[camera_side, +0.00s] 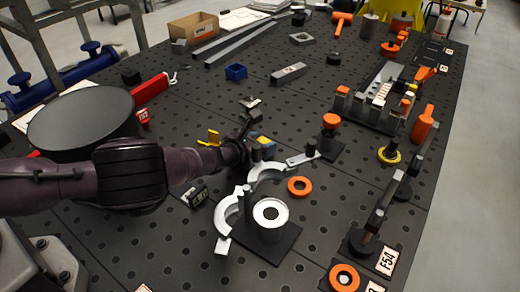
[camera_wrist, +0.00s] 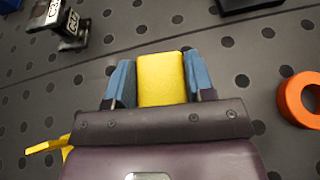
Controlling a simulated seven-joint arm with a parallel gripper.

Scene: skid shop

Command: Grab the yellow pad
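The yellow pad (camera_wrist: 161,80) is a bright block lying between the two blue fingers of my gripper (camera_wrist: 160,75) in the wrist view. The fingers sit flush against its left and right sides, so my gripper looks shut on it. The pad's near end is hidden behind the gripper body. In the side view my gripper (camera_side: 261,146) is low over the dark perforated table, and only a little yellow and blue shows there. I cannot tell whether the pad touches the table.
A white clamp-like fixture with a ring-topped cylinder (camera_side: 270,214) stands close by, right of my gripper. An orange ring (camera_side: 299,186) lies beyond it; it also shows in the wrist view (camera_wrist: 302,99). A small dark block (camera_side: 195,195) is at the left.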

